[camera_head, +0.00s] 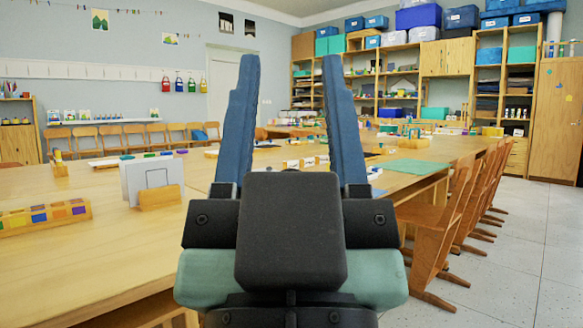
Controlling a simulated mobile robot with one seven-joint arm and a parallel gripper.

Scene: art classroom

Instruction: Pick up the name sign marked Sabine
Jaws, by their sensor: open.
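My gripper (291,62) is in the middle of the view, pointing ahead, with its two long blue fingers wide apart and nothing between them. Beyond it, seen between the fingers, a few small white signs (307,162) with wooden parts stand in a row on the long table (405,183). They are too small for me to read, so I cannot tell which one, if any, says Sabine. My gripper is well short of them and touches nothing. The black gripper body hides part of the table.
A white card in a wooden holder (159,196) and a wooden block with coloured squares (47,217) stand on the near left table. A green mat (412,166) lies farther right. Wooden chairs (437,222) line the right side. The right floor (520,265) is clear.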

